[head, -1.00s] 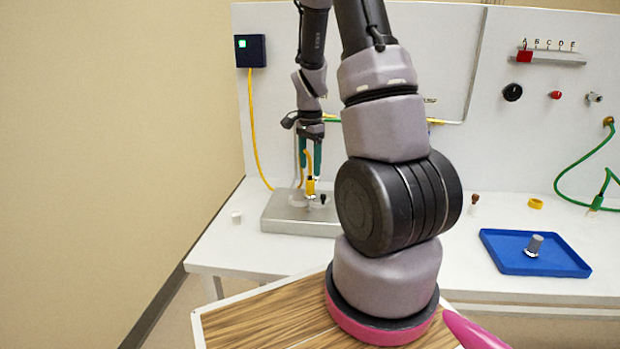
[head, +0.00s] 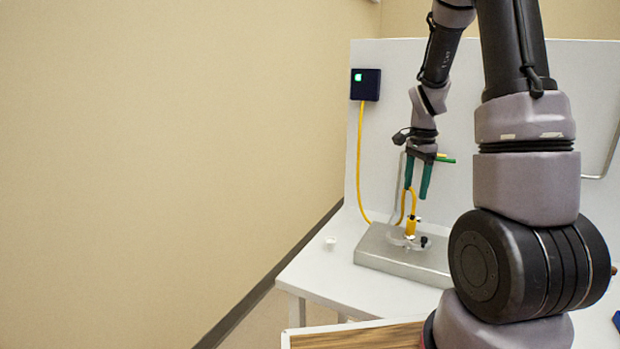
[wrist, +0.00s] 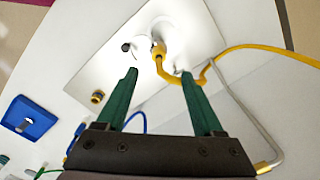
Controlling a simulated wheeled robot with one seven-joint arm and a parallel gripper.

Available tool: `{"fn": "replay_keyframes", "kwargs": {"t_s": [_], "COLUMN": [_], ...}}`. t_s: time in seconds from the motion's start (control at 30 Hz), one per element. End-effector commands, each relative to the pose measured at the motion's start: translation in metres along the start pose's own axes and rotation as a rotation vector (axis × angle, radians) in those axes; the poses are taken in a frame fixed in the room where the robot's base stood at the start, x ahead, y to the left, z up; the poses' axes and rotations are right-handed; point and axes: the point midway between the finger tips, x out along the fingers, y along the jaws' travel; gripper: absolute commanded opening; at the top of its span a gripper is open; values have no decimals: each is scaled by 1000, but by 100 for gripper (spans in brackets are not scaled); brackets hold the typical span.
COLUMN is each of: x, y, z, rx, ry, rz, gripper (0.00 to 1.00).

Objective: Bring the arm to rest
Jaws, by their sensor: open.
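My gripper (head: 416,193) is open and empty, its two green fingers pointing down above the grey metal block (head: 385,262). A yellow plug (head: 411,227) stands upright on the block, below and apart from the fingertips. A yellow cable (head: 362,160) runs from the dark wall box down behind the block, and a loop of it rises from the plug. My arm hides much of the right side in the head view.
The dark blue box (head: 365,84) with a lit green square is on the white back panel. A small white piece (head: 331,242) lies on the white table left of the block. A blue tray (wrist: 30,117) shows in the wrist view. Open floor and bare wall are at left.

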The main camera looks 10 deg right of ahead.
Motion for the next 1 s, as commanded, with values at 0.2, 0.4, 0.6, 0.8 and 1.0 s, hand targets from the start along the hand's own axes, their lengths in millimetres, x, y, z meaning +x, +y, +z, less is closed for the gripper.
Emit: {"fn": "replay_keyframes", "kwargs": {"t_s": [0.2, 0.4, 0.6, 0.8, 1.0], "x": [-66, -128, -177, -210, -224], "y": [12, 39, 76, 118, 148], "z": [33, 70, 107, 140, 161], "rx": [-163, -368, -574, -775, -916], "ry": [-4, 22, 79, 165, 242], "rz": [-130, -267, -393, -504, -570], "gripper": [69, 69, 69, 69, 69]}}
